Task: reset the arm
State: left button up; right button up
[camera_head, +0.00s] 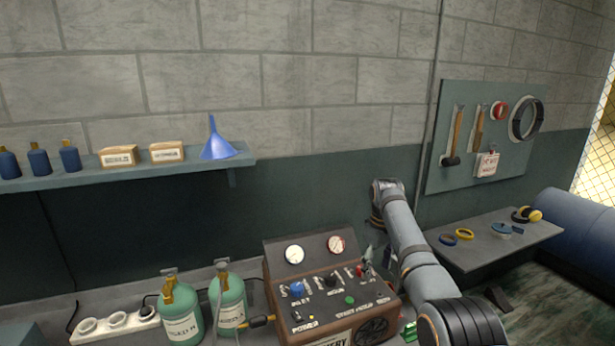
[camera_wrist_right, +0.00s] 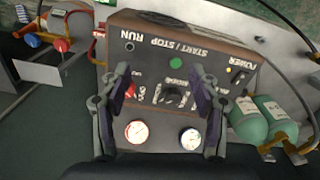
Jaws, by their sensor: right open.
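My right arm reaches in from the lower right in the head view. Its gripper (camera_head: 372,256) is small and partly hidden there, beside the right end of the recovery machine (camera_head: 285,258). In the right wrist view my right gripper (camera_wrist_right: 162,80) is open, its two dark fingers apart with nothing between them. They stand over the machine's panel (camera_wrist_right: 160,52), in front of a black knob (camera_wrist_right: 174,96) and a red knob (camera_wrist_right: 129,90). I cannot tell the exact gap to the panel. My left gripper is not in view.
Two green cylinders (camera_head: 183,320) stand left of the machine. A shelf (camera_head: 120,176) holds bottles, boxes and a blue funnel (camera_head: 216,142). A tool board (camera_head: 456,100) hangs at right above a side table (camera_head: 480,254). A red-and-blue-valved manifold (camera_wrist_right: 45,42) shows at the wrist view's left.

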jog(key=s+d+f+m+t, duration=0.1)
jog(key=s+d+f+m, duration=0.1)
jog(key=s+f, duration=0.65)
jog(key=s+d+f+m+t, duration=0.1)
jog(key=s+d+f, duration=0.3)
jog(key=f, duration=0.8)
jog(key=s+r+m+t, duration=0.2)
jog(key=s, duration=2.2)
notch_tip(320, 180, down, 26)
jog(key=s+d+g+h, duration=0.1)
jog(key=s+d+g, duration=0.1)
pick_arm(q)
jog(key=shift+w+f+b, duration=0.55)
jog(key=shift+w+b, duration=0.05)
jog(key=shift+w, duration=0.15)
pick_arm(e)
jog(key=s+f+m, duration=0.1)
jog(key=s+f, duration=1.6)
jog(key=s, duration=0.1)
jog(key=shift+s+d+f+g, duration=0.4)
